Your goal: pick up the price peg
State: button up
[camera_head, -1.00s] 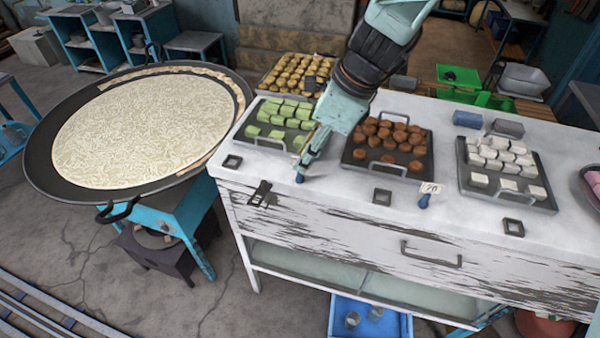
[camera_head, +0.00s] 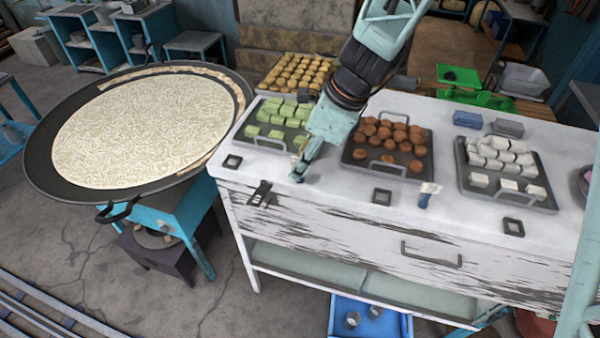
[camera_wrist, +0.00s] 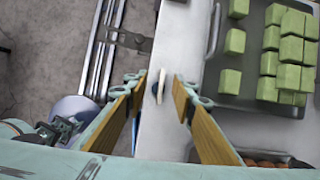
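A price peg (camera_wrist: 159,86) shows nearly edge-on in the wrist view, as a thin pale card with a dark blue part beside it. It stands on the white counter top in front of the tray of green blocks. My gripper (camera_wrist: 159,80) is open, with one finger on each side of the peg and a gap on both sides. In the head view my gripper (camera_head: 299,172) is low over the counter's front strip and mostly hides this peg. Another price peg (camera_head: 427,194), with a white card and blue base, stands by the brown-cake tray.
The green-block tray (camera_head: 271,141) lies just behind my gripper, the brown-cake tray (camera_head: 386,170) to its right and a white-block tray (camera_head: 508,196) farther right.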

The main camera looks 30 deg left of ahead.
grip_shut()
jog(key=shift+r, duration=0.25)
jog(key=shift+r+p, duration=1.65)
jog(key=shift+p, duration=0.05)
jog(key=shift+s+d+f, duration=0.1)
jog(key=shift+s+d, duration=0.15)
jog(key=s+d+r+b, duration=0.1)
jog(key=s+d+b, duration=0.2)
jog(key=s+d, duration=0.7)
jog(key=shift+d+r, duration=0.25)
jog(key=shift+d, duration=0.55)
